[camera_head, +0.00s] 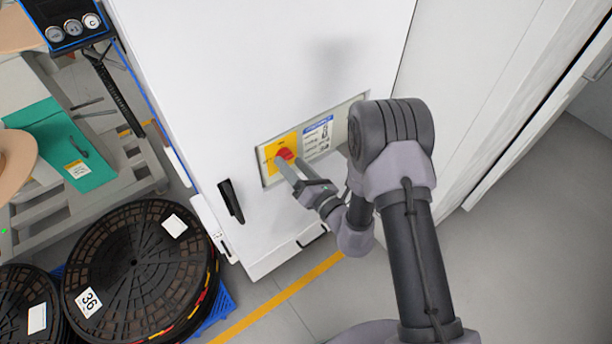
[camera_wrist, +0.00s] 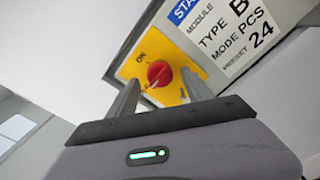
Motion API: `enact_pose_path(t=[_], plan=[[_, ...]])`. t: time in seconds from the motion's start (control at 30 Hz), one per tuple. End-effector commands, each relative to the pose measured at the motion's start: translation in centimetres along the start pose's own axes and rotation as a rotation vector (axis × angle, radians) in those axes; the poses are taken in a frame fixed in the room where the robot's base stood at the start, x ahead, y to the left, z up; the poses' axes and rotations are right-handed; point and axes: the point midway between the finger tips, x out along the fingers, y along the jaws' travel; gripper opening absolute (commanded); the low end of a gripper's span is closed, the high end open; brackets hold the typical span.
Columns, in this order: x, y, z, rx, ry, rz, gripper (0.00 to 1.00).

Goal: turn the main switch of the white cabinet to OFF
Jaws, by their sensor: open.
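The white cabinet (camera_head: 260,60) fills the middle of the head view. Its main switch is a red knob (camera_wrist: 160,74) on a yellow plate (camera_wrist: 140,60) marked ON at the top. The red knob (camera_head: 285,155) also shows in the head view, partly behind the fingers. My gripper (camera_wrist: 162,92) is open in the wrist view, with one finger on each side of the knob's lower part. In the head view my gripper (camera_head: 289,167) reaches the plate from the lower right. I cannot tell whether the fingers touch the knob, nor read the pointer's exact setting.
A label card (camera_head: 317,137) sits right of the yellow plate. A black door handle (camera_head: 230,201) is on the cabinet's lower left. Stacked black reels (camera_head: 140,270) stand at the lower left near a yellow floor line (camera_head: 280,298). Grey floor is clear at the right.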

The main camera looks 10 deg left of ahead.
Motion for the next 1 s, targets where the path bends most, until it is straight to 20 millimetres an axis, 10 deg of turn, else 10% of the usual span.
enact_pose_path(t=[0.5, 1.0], plan=[[-14.7, -0.2, 0.1, 0.005, -0.001, -0.009, 0.59], [-16.6, 0.0, 0.0, 0.001, 0.0, -0.002, 0.59]])
